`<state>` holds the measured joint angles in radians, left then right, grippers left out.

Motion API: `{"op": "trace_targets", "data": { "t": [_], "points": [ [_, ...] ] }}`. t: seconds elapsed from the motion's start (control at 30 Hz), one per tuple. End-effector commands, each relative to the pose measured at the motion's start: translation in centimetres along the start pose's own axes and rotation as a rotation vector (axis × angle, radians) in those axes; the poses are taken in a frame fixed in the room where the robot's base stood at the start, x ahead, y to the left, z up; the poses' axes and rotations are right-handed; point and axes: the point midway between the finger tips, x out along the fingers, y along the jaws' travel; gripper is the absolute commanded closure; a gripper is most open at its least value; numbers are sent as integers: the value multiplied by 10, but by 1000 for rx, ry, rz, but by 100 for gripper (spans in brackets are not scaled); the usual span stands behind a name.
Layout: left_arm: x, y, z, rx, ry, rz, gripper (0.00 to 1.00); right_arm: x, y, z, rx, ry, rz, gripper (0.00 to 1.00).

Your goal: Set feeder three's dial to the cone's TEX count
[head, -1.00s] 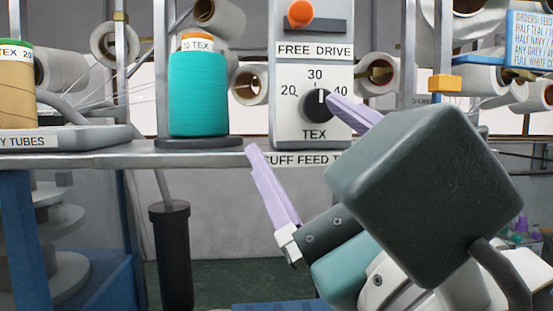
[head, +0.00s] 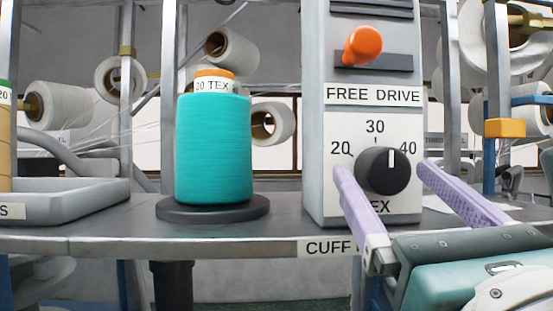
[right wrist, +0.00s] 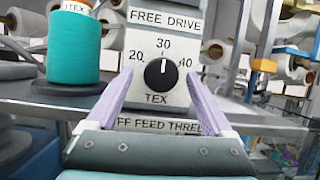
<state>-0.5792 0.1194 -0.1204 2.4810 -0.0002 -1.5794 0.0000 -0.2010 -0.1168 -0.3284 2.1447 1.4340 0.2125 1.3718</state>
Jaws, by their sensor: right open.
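The black dial knob (head: 383,171) is on the white face of the feeder panel (head: 315,120), under a scale of 20, 30 and 40 with TEX below. Its white pointer line stands upright, toward 30; the right wrist view also shows the knob (right wrist: 161,76) this way. The teal cone (head: 213,148) stands upright on a dark round base, its top label reading 20 TEX. My right gripper (head: 384,174) is open, its lilac fingers either side of the knob in the picture. I see no contact with the knob. My left gripper is out of view.
An orange lever (head: 362,46) is above the FREE DRIVE label on the panel. A grey tray (head: 75,200) with a tan cone is at the left. White yarn cones and metal posts stand behind. The shelf between cone and panel is clear.

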Motion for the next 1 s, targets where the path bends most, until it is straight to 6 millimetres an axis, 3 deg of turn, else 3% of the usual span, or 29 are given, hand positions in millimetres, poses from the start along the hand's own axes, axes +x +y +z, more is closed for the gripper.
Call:
{"op": "trace_targets", "data": {
  "t": [0.3,1.0],
  "points": [
    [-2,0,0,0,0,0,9,0,-2,2,0,0,0,14],
    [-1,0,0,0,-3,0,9,0,-2,2,-1,-1,0,93]
  ]
}}
